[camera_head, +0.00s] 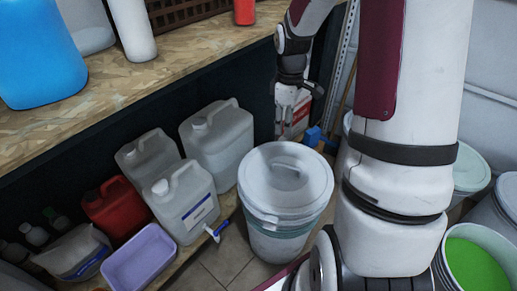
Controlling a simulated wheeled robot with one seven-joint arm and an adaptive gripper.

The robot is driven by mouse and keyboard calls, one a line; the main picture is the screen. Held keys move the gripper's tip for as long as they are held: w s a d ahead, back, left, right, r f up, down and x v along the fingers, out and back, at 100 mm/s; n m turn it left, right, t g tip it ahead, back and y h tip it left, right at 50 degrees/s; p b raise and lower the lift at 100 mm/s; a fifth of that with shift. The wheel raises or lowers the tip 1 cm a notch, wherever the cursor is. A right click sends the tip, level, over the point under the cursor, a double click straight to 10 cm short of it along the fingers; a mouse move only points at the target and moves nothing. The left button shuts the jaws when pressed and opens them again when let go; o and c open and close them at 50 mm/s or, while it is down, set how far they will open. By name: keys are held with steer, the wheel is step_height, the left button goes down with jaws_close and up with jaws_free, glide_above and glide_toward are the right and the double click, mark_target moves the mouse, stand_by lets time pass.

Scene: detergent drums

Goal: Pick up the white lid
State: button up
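The white lid (268,188) lies on top of a white drum (278,243) in the middle of the view. It is round, with a raised handle near its centre. My gripper (286,132) hangs from my arm just behind the lid's far edge as seen here, and looks apart from it. Its fingers are small and dark against a white container with a red label, so their opening is unclear. Nothing is clearly seen held in it.
Jerrycans, a red can (112,208) and a lilac tub (140,259) stand left of the drum. A wooden shelf (150,85) with bottles is above them. A bucket of green content (474,265) and other drums stand at right, beyond my arm. Some floor (228,262) is clear.

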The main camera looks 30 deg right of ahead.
step_height(320, 180, down, 7)
steer(key=d+b, duration=0.2)
steer(key=d, duration=0.1)
steer(key=b, duration=0.2)
glide_above(287, 165)
steer(key=shift+n+y, duration=0.3)
steer(key=shift+n, duration=0.1)
steer(key=f, duration=0.8)
steer(key=shift+w+f, duration=0.15)
steer(key=shift+w, duration=0.05)
steer(key=shift+s+d+f+b, duration=0.1)
steer(key=shift+f+b, duration=0.65)
steer(key=shift+f, duration=0.8)
steer(key=shift+s+f+b, duration=0.1)
steer(key=shift+f+b, duration=0.65)
steer(key=shift+f, duration=0.75)
jaws_close()
